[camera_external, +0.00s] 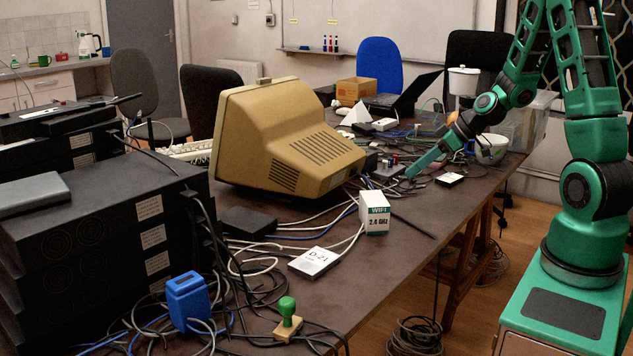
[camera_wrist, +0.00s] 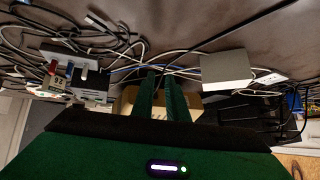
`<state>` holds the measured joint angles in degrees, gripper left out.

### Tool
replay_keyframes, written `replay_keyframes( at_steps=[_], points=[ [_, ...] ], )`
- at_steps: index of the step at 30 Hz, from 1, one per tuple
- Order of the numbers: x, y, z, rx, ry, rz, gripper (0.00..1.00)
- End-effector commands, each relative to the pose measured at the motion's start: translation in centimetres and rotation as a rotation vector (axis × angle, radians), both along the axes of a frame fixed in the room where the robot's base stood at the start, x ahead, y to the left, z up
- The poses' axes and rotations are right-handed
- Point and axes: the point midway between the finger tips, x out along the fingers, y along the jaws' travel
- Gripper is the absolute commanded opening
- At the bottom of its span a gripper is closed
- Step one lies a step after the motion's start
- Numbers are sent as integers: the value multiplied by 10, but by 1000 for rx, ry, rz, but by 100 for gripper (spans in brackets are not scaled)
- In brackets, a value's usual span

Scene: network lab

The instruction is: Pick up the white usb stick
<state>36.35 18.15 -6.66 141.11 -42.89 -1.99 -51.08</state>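My gripper (camera_external: 409,174) reaches low over the far right part of the table. In the wrist view its two green fingers (camera_wrist: 160,76) stand apart with a gap and nothing seen between them. A small device with several sticks standing in it (camera_external: 388,170) is just left of my gripper. It also shows at the left of the wrist view (camera_wrist: 66,82), with a red-topped stick and a pale stick (camera_wrist: 84,70). I cannot tell whether the pale one is the white usb stick.
Loose cables (camera_wrist: 130,45) lie around the fingers. A white box (camera_wrist: 226,71) is right of them. The beige monitor (camera_external: 290,140) stands left of my arm. A white bowl (camera_external: 490,148) and a clear bin (camera_external: 522,125) are at the right.

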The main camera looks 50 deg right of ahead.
Motion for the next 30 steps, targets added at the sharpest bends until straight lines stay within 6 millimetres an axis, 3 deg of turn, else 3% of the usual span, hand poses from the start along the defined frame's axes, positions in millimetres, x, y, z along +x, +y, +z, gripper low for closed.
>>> replay_keyframes(
  at_steps=[3,9,15,18,23,30],
  points=[
    [26,-16,-10,22,-125,-24,13],
    [58,-58,-19,25,-330,-135,13],
    [69,-104,-28,5,-454,-273,13],
    [70,-118,-30,-5,-483,-315,13],
    [77,-125,-34,-12,-497,-335,13],
    [111,-124,-44,-12,-498,-333,13]
  ],
)
